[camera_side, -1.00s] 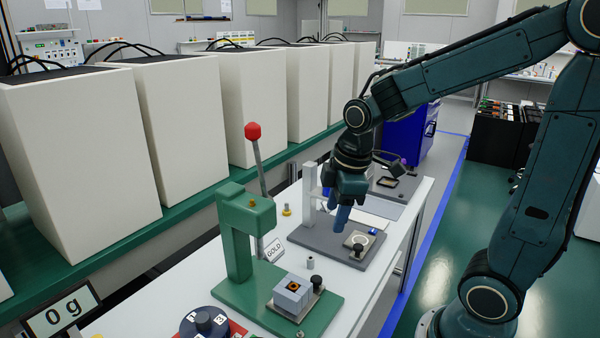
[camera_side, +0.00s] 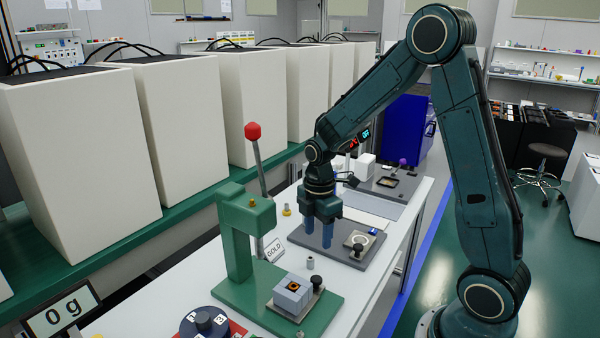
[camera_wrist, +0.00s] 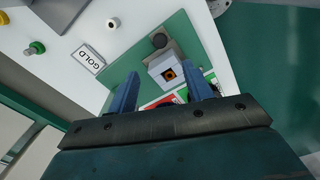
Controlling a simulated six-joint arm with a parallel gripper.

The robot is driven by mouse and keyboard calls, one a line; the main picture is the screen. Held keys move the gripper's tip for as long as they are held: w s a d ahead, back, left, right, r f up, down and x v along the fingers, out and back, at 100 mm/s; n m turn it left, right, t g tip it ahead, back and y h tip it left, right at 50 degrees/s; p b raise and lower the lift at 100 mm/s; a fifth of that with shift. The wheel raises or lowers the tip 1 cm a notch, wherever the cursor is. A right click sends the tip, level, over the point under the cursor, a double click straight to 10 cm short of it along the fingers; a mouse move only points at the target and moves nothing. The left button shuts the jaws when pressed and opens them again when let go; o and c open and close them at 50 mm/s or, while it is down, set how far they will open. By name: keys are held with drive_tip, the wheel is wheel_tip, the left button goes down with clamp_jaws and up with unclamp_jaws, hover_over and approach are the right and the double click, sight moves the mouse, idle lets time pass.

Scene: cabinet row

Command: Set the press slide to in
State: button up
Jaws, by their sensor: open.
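The green press (camera_side: 240,235) stands on its green base plate, with a red-knobbed lever (camera_side: 253,133) rising from it. The press slide (camera_side: 293,293) is a grey block with an orange-rimmed dark hole and a dark knob (camera_side: 317,283) beside it. It sits on the base plate, to the right of the press column. It also shows in the wrist view (camera_wrist: 167,72), beyond my fingertips. My gripper (camera_side: 319,246) points down over the grey plate behind the press. Its blue fingers are apart and empty, clear of the slide.
A GOLD sign (camera_side: 274,249) and a small grey cylinder (camera_side: 310,262) stand between press and grey plate. A dark dial (camera_side: 204,324) is in front. White cabinets line the left.

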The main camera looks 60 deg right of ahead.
sight(316, 278)
drive_tip(key=shift+f, duration=0.15)
drive_tip(key=shift+f, duration=6.7)
clamp_jaws()
